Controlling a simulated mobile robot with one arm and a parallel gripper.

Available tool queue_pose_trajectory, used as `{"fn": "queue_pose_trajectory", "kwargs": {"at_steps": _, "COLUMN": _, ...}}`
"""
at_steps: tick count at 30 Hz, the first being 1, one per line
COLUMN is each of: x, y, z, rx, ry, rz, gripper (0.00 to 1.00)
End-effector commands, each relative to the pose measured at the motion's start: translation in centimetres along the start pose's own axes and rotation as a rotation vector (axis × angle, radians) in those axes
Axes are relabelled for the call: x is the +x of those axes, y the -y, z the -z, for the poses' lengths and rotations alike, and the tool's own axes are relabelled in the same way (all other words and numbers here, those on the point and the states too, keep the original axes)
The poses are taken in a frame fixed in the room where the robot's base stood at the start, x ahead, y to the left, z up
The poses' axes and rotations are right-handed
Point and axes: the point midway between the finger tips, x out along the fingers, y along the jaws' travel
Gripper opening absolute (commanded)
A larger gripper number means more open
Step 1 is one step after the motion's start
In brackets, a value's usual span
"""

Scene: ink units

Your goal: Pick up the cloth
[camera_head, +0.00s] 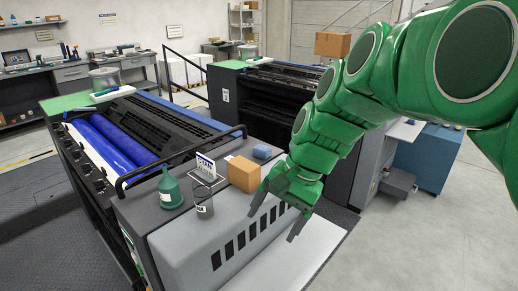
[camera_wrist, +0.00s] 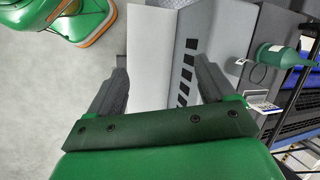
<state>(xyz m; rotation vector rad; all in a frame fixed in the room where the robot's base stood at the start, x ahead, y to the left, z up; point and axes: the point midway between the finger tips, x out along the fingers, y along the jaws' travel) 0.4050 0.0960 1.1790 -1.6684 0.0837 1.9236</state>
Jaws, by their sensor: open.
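A small blue folded thing (camera_head: 262,151), which looks like the cloth, lies on the grey top of the press unit in the head view, behind and right of a cardboard box. I cannot make it out in the wrist view. My gripper (camera_head: 275,217) is open and empty, in front of the box and over the unit's grey slotted side. Its two fingers are spread wide in the wrist view (camera_wrist: 162,70), with only the grey side and a pale surface behind them. The cloth is apart from my gripper, farther back.
The cardboard box (camera_head: 243,173) stands close by the cloth. A green bottle (camera_head: 170,188), a dark clear cup (camera_head: 203,201) and a small sign (camera_head: 205,165) stand to its left. A black rail (camera_head: 180,158) edges the unit. Blue rollers (camera_head: 120,138) lie beyond.

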Motion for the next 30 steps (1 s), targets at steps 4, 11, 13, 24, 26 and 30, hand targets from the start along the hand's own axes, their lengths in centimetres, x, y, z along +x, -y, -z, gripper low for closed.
{"fn": "queue_pose_trajectory", "kwargs": {"at_steps": 4, "x": -0.2, "y": 3.3, "z": 3.1, "rx": 0.106, "ry": 0.017, "rz": 0.085, "gripper": 0.83}}
{"fn": "queue_pose_trajectory", "kwargs": {"at_steps": 11, "x": -0.6, "y": 8.0, "z": 8.2, "rx": 0.284, "ry": 0.048, "rz": 0.217, "gripper": 0.83}}
{"fn": "queue_pose_trajectory", "kwargs": {"at_steps": 13, "x": -0.5, "y": 9.2, "z": 9.8, "rx": 0.343, "ry": 0.065, "rz": 0.254, "gripper": 0.83}}
{"fn": "queue_pose_trajectory", "kwargs": {"at_steps": 24, "x": -1.1, "y": 14.6, "z": 19.1, "rx": 0.652, "ry": 0.149, "rz": 0.452, "gripper": 0.83}}
{"fn": "queue_pose_trajectory", "kwargs": {"at_steps": 26, "x": -1.3, "y": 15.3, "z": 20.8, "rx": 0.703, "ry": 0.164, "rz": 0.485, "gripper": 0.83}}
{"fn": "queue_pose_trajectory", "kwargs": {"at_steps": 30, "x": -1.3, "y": 16.5, "z": 24.7, "rx": 0.826, "ry": 0.205, "rz": 0.554, "gripper": 0.83}}
